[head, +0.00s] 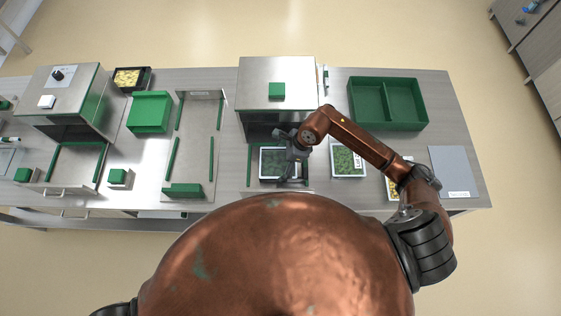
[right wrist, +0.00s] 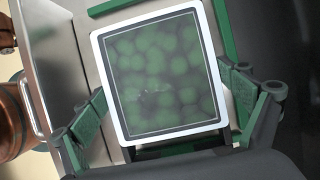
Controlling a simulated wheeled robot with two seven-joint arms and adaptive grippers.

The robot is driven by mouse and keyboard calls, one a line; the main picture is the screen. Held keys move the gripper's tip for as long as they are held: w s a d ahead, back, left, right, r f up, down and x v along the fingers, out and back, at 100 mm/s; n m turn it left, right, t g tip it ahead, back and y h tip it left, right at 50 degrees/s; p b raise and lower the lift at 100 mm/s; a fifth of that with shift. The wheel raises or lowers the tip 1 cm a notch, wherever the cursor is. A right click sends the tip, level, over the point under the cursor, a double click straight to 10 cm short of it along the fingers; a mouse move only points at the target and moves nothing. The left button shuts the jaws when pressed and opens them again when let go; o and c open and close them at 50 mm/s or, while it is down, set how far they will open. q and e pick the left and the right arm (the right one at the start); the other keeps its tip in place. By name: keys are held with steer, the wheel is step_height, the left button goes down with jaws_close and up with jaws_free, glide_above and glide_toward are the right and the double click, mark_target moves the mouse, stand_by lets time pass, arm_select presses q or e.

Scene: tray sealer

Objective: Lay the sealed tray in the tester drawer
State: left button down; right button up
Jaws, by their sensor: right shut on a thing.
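The sealed tray (head: 267,164) has a white rim and clear film over round green pieces. It also shows large in the right wrist view (right wrist: 165,75). My right gripper (head: 290,155) is shut on it, with one green-padded finger at each side in the right wrist view. In the head view the tray is over the pulled-out drawer (head: 253,182) of the middle steel machine (head: 262,75), between the drawer's green side rails. Whether the tray touches the drawer floor cannot be told. My left gripper is not in view.
A second tray of green pieces (head: 347,160) lies right of the drawer. A green two-part bin (head: 387,124) stands behind it, and a grey mat (head: 452,168) lies at far right. Left are a steel plate with green rails (head: 198,150), a green box (head: 150,112) and a knobbed machine (head: 85,85).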

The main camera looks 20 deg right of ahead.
steer(key=shift+f, duration=0.4)
steer(key=o, duration=1.1)
steer(key=shift+c, duration=0.2)
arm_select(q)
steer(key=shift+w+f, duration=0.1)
arm_select(e)
steer(key=shift+r, duration=0.25)
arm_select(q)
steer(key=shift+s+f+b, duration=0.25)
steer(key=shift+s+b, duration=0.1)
arm_select(e)
steer(key=v, duration=1.2)
